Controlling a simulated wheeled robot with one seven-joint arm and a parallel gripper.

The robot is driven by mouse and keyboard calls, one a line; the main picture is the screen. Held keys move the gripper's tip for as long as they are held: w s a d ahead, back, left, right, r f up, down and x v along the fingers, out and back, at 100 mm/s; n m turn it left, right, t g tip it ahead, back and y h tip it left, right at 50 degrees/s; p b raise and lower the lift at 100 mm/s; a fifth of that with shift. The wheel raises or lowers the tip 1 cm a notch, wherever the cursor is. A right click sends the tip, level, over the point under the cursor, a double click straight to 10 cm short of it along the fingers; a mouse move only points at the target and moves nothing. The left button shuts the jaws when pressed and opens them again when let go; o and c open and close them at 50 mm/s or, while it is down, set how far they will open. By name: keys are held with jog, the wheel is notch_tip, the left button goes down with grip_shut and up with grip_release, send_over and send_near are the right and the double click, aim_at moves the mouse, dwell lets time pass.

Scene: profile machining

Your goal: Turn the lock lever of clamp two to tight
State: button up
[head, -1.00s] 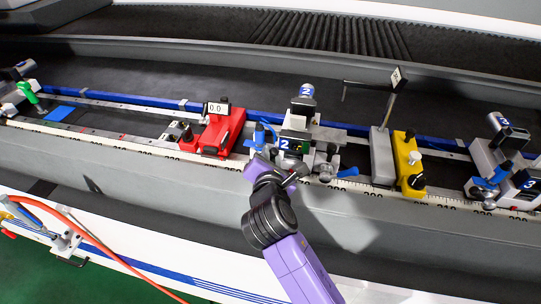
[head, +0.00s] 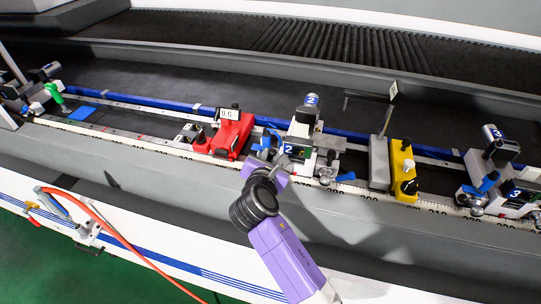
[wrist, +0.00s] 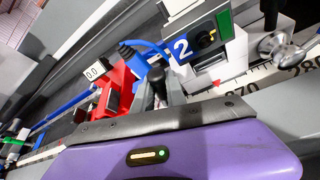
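Clamp two (head: 304,140) stands on the rail in the middle of the head view, with a white "2" on a blue label. In the wrist view, clamp two (wrist: 205,45) fills the upper right. A blue lever (head: 266,138) is on its left side; a blue lever also shows in the wrist view (wrist: 140,47). Another blue-ended lever (head: 345,177) is at its lower right. My gripper (head: 277,163) is at the clamp's front left, close to it. A dark knob-ended part (wrist: 156,85) stands just past my gripper's edge. The fingertips are not clear, and I cannot tell whether they touch anything.
A red block (head: 231,134) with a "0.0" display is left of clamp two. A grey and yellow block (head: 403,170) is to its right, and clamp three (head: 492,175) farther right. A scale strip (head: 430,206) runs along the front. An orange hose (head: 105,222) hangs at lower left.

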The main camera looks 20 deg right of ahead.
jog(key=o, duration=0.3)
jog(key=b+v, duration=0.1)
jog(key=v, duration=0.7)
jog(key=shift+c, duration=0.2)
